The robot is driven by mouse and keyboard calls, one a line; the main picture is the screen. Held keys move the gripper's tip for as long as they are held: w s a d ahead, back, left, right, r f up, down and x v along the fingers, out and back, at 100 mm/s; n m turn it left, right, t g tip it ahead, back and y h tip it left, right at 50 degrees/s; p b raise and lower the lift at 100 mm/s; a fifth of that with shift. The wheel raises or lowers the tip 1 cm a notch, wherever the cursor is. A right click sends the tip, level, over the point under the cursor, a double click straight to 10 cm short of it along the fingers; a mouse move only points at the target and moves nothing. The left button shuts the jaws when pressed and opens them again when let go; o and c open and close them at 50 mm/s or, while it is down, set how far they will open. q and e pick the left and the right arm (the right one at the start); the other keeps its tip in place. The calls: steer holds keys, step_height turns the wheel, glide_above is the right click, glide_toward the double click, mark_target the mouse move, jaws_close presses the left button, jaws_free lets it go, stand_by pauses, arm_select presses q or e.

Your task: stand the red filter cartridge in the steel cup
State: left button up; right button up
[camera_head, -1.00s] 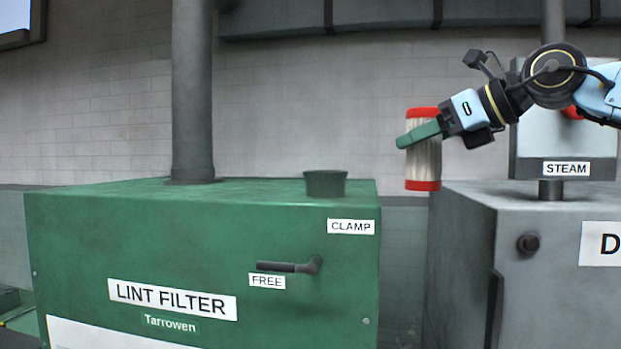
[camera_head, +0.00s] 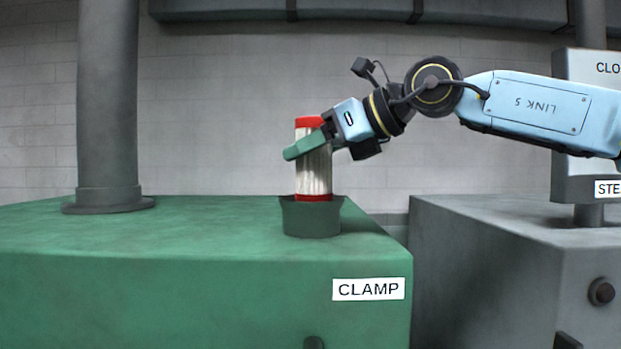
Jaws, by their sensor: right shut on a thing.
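The red filter cartridge (camera_head: 314,175) has red end caps and a pale pleated body. My right gripper (camera_head: 308,146) is shut on its upper part, with a green finger across the front. The cartridge is upright over the steel cup (camera_head: 311,219), a dark, short cup on top of the green lint filter box. Its lower red cap shows at the cup's mouth, level with the rim. I cannot tell whether the cap is inside the cup or just above it. My left gripper is not in view.
The green box (camera_head: 190,285) carries a CLAMP label (camera_head: 368,289) and a dark knob (camera_head: 314,343) at the bottom edge. A thick grey pipe (camera_head: 107,110) rises from its top at left. A grey cabinet (camera_head: 480,270) with a steam panel stands at right.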

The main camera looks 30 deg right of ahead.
mark_target(310, 175)
steer(key=f, duration=0.3)
steer(key=shift+w+f, duration=0.2)
steer(key=shift+w, duration=0.05)
steer(key=shift+s+f, duration=0.1)
steer(key=shift+f, duration=0.1)
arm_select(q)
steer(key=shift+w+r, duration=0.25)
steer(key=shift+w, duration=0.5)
arm_select(e)
steer(key=shift+a+f, duration=0.1)
steer(key=shift+f, duration=0.1)
steer(key=o, duration=1)
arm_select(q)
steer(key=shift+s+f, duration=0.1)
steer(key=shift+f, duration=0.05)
arm_select(e)
steer(key=shift+o, duration=0.3)
steer(key=shift+r, duration=0.1)
